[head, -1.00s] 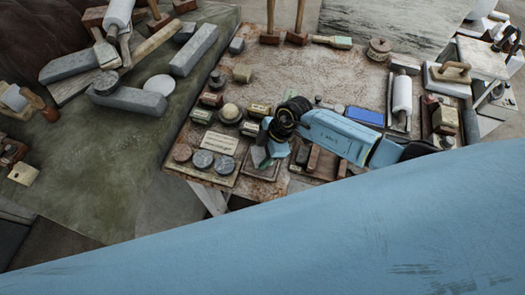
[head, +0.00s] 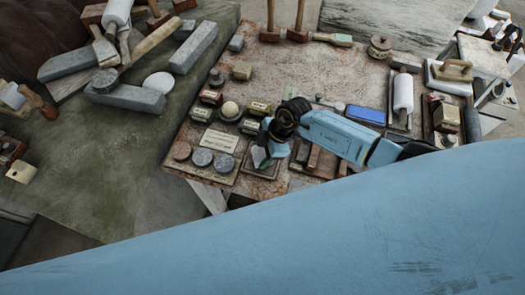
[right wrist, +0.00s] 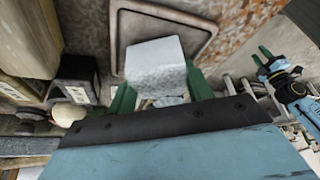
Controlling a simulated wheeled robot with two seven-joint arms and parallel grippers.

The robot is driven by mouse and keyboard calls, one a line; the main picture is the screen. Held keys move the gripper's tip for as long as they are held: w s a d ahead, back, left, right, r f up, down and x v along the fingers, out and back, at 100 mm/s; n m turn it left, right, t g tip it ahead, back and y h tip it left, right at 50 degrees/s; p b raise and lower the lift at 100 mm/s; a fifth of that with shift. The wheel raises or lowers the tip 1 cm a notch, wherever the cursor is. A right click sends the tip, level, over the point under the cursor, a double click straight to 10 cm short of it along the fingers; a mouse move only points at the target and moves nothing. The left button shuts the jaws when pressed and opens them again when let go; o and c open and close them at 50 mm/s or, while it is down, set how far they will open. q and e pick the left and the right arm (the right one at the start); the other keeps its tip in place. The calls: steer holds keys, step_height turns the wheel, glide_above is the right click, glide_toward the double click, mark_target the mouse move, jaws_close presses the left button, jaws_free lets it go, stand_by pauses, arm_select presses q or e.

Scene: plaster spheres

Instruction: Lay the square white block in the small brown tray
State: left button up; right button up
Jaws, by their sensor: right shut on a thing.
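The square white block (right wrist: 156,66) is between the green fingers of my right gripper (right wrist: 158,92), which is shut on it. In the right wrist view, the small brown tray (right wrist: 196,48) shows its rim beyond and around the block's far end. The block overlaps the tray in this view; whether it touches the tray's floor I cannot tell. In the head view my right gripper (head: 264,152) is over the tray (head: 263,173) at the table's near edge, and fingers hide part of both. My left gripper (right wrist: 270,62) shows small at the right of the wrist view; its opening is unclear.
A board with round discs (head: 202,158) lies just left of the tray. Small labelled boxes (head: 259,108) and a pale ball on a dark base (head: 230,110) stand behind it. Wooden pieces (head: 314,158) lie to the right. The table's back middle (head: 310,68) is mostly clear.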

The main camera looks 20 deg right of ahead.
steer(key=shift+f, duration=0.25)
steer(key=o, duration=1.3)
step_height(320, 180, up, 2)
steer(key=shift+r+p, duration=0.1)
steer(key=shift+p, duration=1.1)
steer(key=shift+r+p, duration=0.3)
steer(key=shift+r, duration=0.6)
